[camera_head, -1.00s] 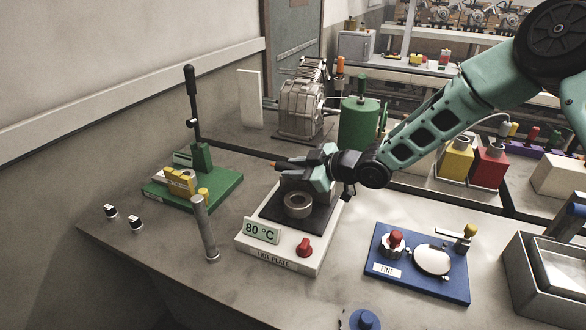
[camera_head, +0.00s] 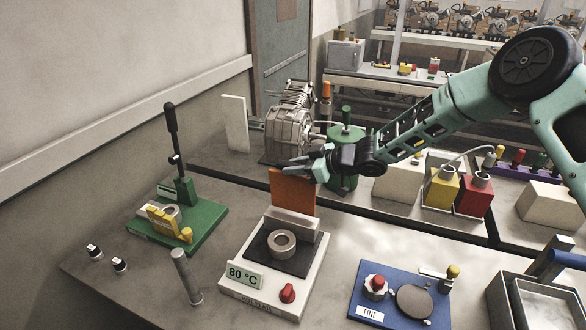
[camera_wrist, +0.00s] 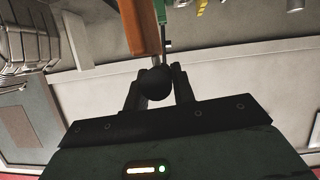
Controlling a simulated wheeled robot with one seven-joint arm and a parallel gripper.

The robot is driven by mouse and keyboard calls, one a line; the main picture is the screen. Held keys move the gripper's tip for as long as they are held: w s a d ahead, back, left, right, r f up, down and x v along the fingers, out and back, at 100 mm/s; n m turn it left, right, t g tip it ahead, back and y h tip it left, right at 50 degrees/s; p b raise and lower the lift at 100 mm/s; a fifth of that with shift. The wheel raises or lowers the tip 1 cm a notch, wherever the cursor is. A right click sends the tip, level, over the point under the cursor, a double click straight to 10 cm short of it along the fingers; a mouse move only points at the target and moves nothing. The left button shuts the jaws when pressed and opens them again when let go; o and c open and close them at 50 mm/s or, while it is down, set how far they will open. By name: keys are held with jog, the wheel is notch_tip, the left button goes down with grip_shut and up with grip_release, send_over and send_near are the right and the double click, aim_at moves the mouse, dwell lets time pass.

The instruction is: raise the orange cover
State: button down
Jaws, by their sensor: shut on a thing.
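The orange cover (camera_head: 292,190) stands upright at the back of the hot plate (camera_head: 268,308), raised off its top. It also shows at the top of the wrist view (camera_wrist: 141,28). My gripper (camera_head: 290,167) is at the cover's top edge. In the wrist view, my gripper's two fingers (camera_wrist: 156,78) are closed around a dark round knob (camera_wrist: 157,86) by the cover's end. In the head view the knob is hidden by the fingers. A metal ring (camera_head: 282,243) sits uncovered on the dark plate.
A green press (camera_head: 205,228) stands left, with a grey post (camera_head: 186,277) in front of it. A blue balance base (camera_head: 432,310) marked FINE is at right. A green canister (camera_head: 345,145) and a motor (camera_head: 289,125) stand behind my gripper.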

jog(key=shift+w+d, duration=0.3)
jog(key=shift+w, duration=0.45)
jog(key=c, duration=1.2)
grip_release()
jog(key=shift+o, duration=0.2)
jog(key=shift+d, duration=0.1)
jog(key=b+v, duration=0.5)
jog(key=v, duration=1.2)
jog(key=shift+s+r, duration=0.1)
jog(key=shift+r, duration=0.05)
